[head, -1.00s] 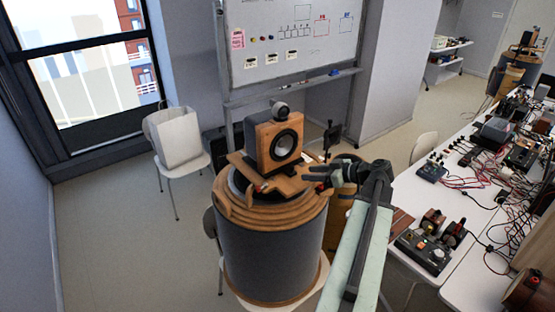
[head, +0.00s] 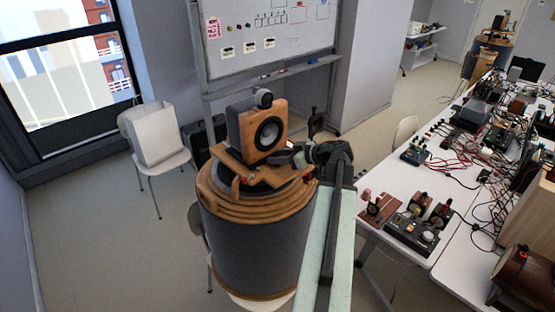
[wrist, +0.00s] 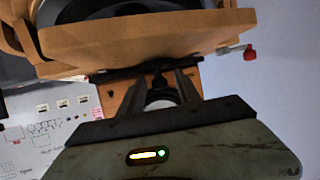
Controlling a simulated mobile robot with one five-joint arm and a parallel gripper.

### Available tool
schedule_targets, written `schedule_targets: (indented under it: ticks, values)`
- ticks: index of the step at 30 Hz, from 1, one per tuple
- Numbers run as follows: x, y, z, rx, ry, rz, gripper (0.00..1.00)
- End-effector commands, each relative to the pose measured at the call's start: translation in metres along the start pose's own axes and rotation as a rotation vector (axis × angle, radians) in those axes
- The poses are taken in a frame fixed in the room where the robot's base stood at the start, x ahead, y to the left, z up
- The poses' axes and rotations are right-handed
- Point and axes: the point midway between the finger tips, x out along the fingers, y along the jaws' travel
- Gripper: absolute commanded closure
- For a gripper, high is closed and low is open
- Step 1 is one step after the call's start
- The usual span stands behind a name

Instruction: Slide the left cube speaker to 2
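One cube speaker (head: 240,125) with a wooden front, a dark round cone and a small grey ball on top stands upright on a wooden platform (head: 222,156). The platform is on a grey drum (head: 245,240) with a wooden rim. My gripper (head: 298,157) is at the speaker's lower right; contact cannot be told. In the wrist view, which is upside down, my gripper's dark fingers (wrist: 160,84) stand apart before the speaker's wood (wrist: 113,92), with the platform (wrist: 150,40) across the top. I see no second cube speaker and no readable 2 on the platform.
A white chair (head: 160,163) with a pale bag stands at left. A whiteboard (head: 265,28) is behind the drum. A white table (head: 395,185) with cables and several devices runs along the right. The floor at left (head: 100,240) is clear.

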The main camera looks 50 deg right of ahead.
Motion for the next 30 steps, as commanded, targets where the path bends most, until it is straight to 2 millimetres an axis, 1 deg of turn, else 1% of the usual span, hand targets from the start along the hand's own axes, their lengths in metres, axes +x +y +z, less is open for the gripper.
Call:
schedule_targets:
  ticks: [5, 6, 8, 9, 30]
  values:
    - [0.0001, -0.0003, -0.0006, 0.0, 0.0, 0.0, 0.6]
    - [0.0001, -0.0003, -0.0006, 0.0, 0.0, 0.0, 0.71]
    - [0.0001, -0.0004, -0.0006, 0.0, 0.0, 0.0, 0.88]
    - [0.0002, -0.0004, -0.0007, 0.0, 0.0, -0.001, 0.99]
    - [0.0009, -0.001, -0.0009, -0.001, 0.0, -0.002, 1.0]
